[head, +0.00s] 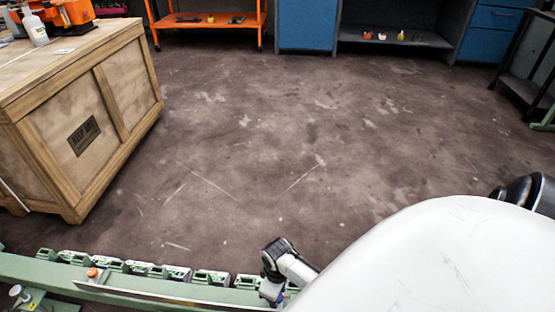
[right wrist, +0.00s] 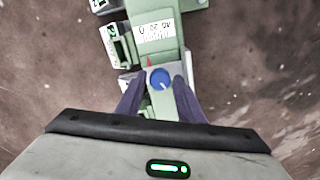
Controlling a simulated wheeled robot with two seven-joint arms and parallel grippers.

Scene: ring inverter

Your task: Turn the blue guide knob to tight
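The blue guide knob (right wrist: 160,78) is a small round blue knob on a green fixture in the right wrist view. A small red pointer shows just above it, by a white scale plate (right wrist: 154,33) with upside-down numbers. My right gripper (right wrist: 159,80) has its two dark fingers apart, one on each side of the knob. I see a gap on each side, so the gripper looks open; I cannot tell its height over the knob. My left gripper is not in view.
Several green clamp-like parts (head: 210,278) line the rail. A wooden crate (head: 85,125) stands at the left with a bottle and orange equipment on top. An orange shelf (head: 208,22) and blue cabinets (head: 307,25) stand at the back. The floor between is clear.

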